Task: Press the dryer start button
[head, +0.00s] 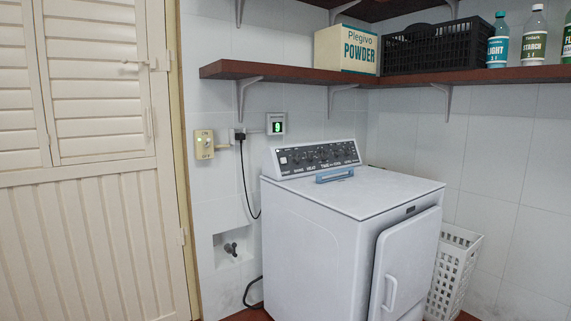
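A white dryer (320,215) stands against the tiled wall. Its dark control panel (318,156) rises at the back of the top, with several knobs and small labels. A small white square (283,160) at the panel's left end looks like the start button; the label under it is too small to read surely. The front door (404,265) of the dryer looks slightly ajar. My gripper is not in view.
A blue object (334,175) lies on the dryer top before the panel. A shelf (290,71) holds a powder box (346,50), black crate (437,45) and bottles. A white basket (452,272) stands right; a louvred door (85,220) is left.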

